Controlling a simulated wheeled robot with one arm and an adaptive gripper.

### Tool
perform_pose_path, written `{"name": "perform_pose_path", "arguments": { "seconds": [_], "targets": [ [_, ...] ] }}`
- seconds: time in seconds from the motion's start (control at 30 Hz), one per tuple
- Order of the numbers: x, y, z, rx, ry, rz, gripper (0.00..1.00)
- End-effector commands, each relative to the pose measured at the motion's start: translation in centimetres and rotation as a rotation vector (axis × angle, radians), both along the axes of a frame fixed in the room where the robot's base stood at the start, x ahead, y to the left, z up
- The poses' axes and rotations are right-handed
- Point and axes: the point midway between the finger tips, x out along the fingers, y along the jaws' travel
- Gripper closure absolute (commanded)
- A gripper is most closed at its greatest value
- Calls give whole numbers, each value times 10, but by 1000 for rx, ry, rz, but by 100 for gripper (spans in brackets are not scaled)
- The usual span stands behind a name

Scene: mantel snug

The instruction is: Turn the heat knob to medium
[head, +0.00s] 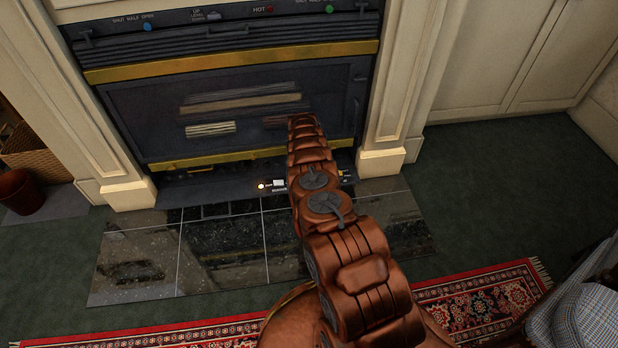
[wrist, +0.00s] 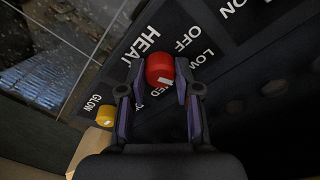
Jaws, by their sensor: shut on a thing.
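The red heat knob (wrist: 159,66) is on the dark control panel in the wrist view, by the word HEAT. My gripper (wrist: 160,79) has a finger on each side of it and is shut on it. A white mark shows on the knob's lower right side, towards a partly covered label ending in "ED". The labels OFF and LOW stand to the upper right of the knob. In the head view my arm hides the knob and my gripper at the bottom of the fireplace heater (head: 270,80).
A yellow knob (wrist: 107,116) by the word GLOW sits left of my gripper. In the head view, a dark tiled hearth (head: 215,240) lies before the heater and a red patterned rug (head: 480,296) nearer. A brown pot (head: 20,192) and wicker basket (head: 35,150) stand at left.

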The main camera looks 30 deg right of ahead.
Motion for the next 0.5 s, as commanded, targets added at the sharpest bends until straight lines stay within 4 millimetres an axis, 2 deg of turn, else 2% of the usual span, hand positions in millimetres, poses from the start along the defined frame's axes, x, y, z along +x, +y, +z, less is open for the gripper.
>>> {"name": "perform_pose_path", "arguments": {
  "seconds": [0.2, 0.5],
  "targets": [
    [1, 0, -3, -24, 8, -173, 100],
    [0, 1, -2, -43, 20, -334, 100]
  ]
}}
